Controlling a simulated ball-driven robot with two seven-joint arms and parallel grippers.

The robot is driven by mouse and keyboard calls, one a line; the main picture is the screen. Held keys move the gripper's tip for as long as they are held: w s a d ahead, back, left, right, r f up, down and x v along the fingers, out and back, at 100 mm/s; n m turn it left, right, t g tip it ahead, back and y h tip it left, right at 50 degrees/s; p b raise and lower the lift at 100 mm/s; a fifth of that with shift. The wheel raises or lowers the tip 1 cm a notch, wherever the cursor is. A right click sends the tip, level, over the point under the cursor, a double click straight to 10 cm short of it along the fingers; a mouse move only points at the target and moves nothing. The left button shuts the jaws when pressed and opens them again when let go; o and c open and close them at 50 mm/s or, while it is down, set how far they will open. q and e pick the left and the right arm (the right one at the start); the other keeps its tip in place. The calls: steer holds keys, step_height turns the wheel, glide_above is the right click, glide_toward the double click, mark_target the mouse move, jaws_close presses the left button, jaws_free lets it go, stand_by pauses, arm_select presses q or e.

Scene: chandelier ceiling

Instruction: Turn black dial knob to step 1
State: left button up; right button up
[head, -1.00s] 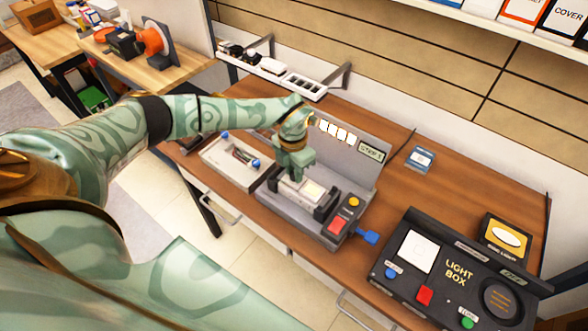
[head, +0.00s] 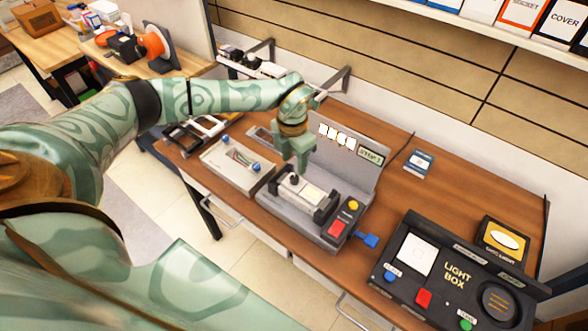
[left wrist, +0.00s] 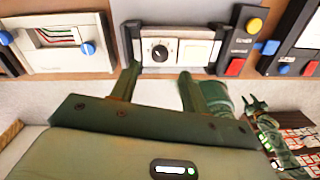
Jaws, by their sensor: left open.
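The black dial knob (left wrist: 158,52) sits on a white plate in a grey and black holder, its white pointer mark facing up and left in the left wrist view. It also shows small in the head view (head: 294,180), just below my left gripper (head: 303,166). In the left wrist view my left gripper (left wrist: 160,85) has its two fingers apart with nothing between them, short of the knob and clear of it. A small panel (head: 370,155) stands behind the holder; it appears to read "STEP 1". A small forked green shape in the left wrist view looks like my right gripper (left wrist: 257,105).
A red button (head: 337,229) and a yellow button (head: 353,205) are right of the holder. A grey tray with blue knobs (head: 236,165) stands left. A black light box (head: 455,275) stands at right. A blue-and-white box (head: 419,162) lies behind on the open wooden tabletop.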

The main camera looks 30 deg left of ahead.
mark_target(294, 177)
arm_select(q)
step_height(294, 177, up, 10)
steer(key=shift+a+r+p, duration=0.15)
steer(key=shift+a+p, duration=0.05)
steer(key=shift+p, duration=0.15)
steer(key=shift+d, duration=0.15)
